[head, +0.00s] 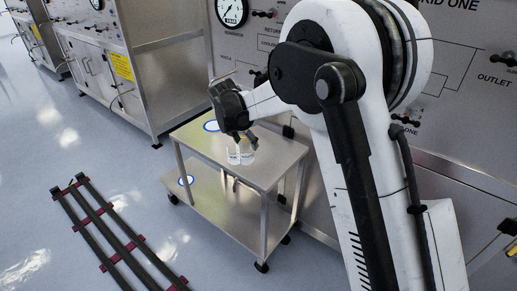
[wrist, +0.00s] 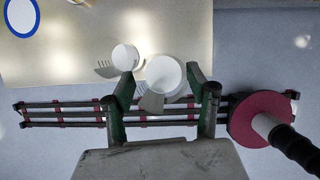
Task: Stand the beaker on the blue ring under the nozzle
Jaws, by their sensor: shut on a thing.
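My gripper (head: 243,137) is above the top shelf of a steel cart, its fingers around a clear beaker with white contents (head: 247,157). In the wrist view the gripper (wrist: 163,85) has one finger on each side of this beaker (wrist: 165,75). I cannot tell whether its base touches the shelf. A second, smaller-looking beaker (head: 233,156) stands just left of it, also seen in the wrist view (wrist: 125,57), outside the fingers. A blue ring (head: 211,126) with a white middle lies on the top shelf, left of and behind the beakers; it shows at the wrist view's upper left (wrist: 20,17). No nozzle is clearly identifiable.
The cart's top shelf (head: 265,170) has bare room around the beakers. Panels with gauges (head: 231,11) stand behind. A dark rail track with red ties (head: 115,235) lies on the floor. A red disc (wrist: 248,128) shows at lower right.

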